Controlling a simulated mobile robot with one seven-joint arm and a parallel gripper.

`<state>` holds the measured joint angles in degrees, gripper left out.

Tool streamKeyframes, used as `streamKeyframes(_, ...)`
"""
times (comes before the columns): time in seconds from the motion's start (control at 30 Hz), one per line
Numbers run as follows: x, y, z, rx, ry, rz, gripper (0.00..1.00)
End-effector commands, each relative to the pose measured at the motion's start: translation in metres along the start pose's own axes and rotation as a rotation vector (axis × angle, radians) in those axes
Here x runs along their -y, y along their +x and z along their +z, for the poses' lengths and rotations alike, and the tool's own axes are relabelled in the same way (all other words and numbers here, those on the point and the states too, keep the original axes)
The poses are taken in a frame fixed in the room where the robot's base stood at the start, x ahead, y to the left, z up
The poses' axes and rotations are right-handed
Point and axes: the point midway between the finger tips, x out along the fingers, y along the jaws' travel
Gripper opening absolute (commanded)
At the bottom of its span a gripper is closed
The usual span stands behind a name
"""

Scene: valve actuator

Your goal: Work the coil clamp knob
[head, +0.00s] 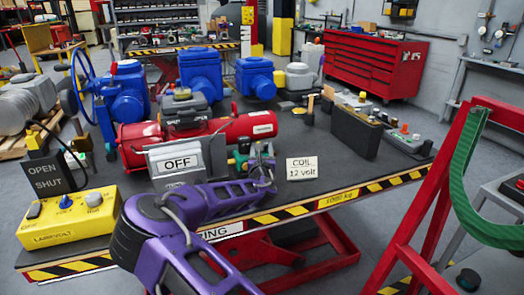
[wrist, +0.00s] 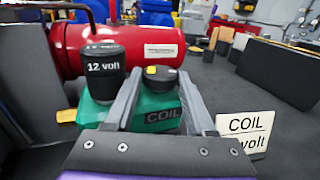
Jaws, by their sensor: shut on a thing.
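The coil clamp knob (wrist: 160,74) is a round black knob with a yellow mark, on top of a green block (wrist: 158,115) labelled COIL. My gripper (wrist: 161,82) has one finger on each side of the knob and is shut on it. The fingers hide parts of the green block. A black cylinder (wrist: 104,72) marked "12 volt" stands upright just left of the knob. In the head view my gripper (head: 262,163) is at the green unit near the table's middle, and the knob is too small to make out there.
A white COIL 12 Volt card (head: 301,168) stands right of the gripper. A red cylinder (head: 215,131) lies behind. A yellow control box (head: 68,217) is at the left. Bare table top shows to the right.

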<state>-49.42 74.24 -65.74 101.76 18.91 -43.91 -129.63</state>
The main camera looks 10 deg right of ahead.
Motion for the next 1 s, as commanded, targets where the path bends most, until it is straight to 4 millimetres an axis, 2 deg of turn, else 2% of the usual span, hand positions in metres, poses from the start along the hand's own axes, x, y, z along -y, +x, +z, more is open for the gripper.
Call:
streamKeyframes(0.03, 0.0, 0.0, 0.001, 0.002, 0.001, 0.001, 0.58)
streamKeyframes(0.1, 0.0, 0.0, 0.001, 0.002, 0.001, 0.001, 0.68)
streamKeyframes(0.53, 0.003, 0.001, 0.005, 0.001, -0.003, 0.043, 0.68)
streamKeyframes(0.87, 0.009, 0.002, 0.007, -0.002, -0.002, 0.255, 0.68)
streamKeyframes(0.9, 0.01, 0.0, 0.005, -0.003, 0.0, 0.282, 0.68)
streamKeyframes(0.93, 0.009, -0.008, -0.001, -0.003, -0.001, 0.281, 0.68)
streamKeyframes(1.0, 0.013, -0.023, -0.002, -0.003, -0.001, 0.279, 0.68)
